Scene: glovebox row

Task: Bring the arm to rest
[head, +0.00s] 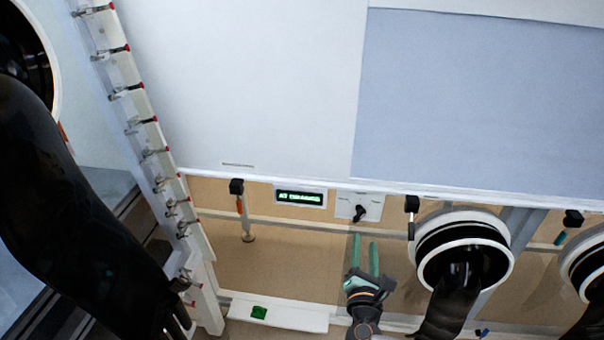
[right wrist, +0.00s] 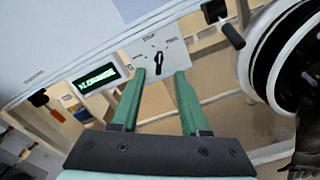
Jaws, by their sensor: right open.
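My right gripper (head: 364,241) has two green fingers and a dark grey body. It is in the lower middle of the head view, below a small white dial panel (head: 345,201). In the right wrist view the right gripper (right wrist: 160,73) points at the panel's black knob (right wrist: 159,62), which lies between the fingertips in the picture. The fingers stand apart with nothing between them. I cannot tell how far they are from the knob, though no contact is visible. My left gripper is not seen in either view.
A green-lit display (head: 300,197) is left of the panel; its text is blurred. A white-rimmed port (head: 508,262) with a black glove (head: 449,306) is close right of my gripper. A large black glove (head: 60,215) and a rail with red-tipped clamps (head: 140,105) fill the left.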

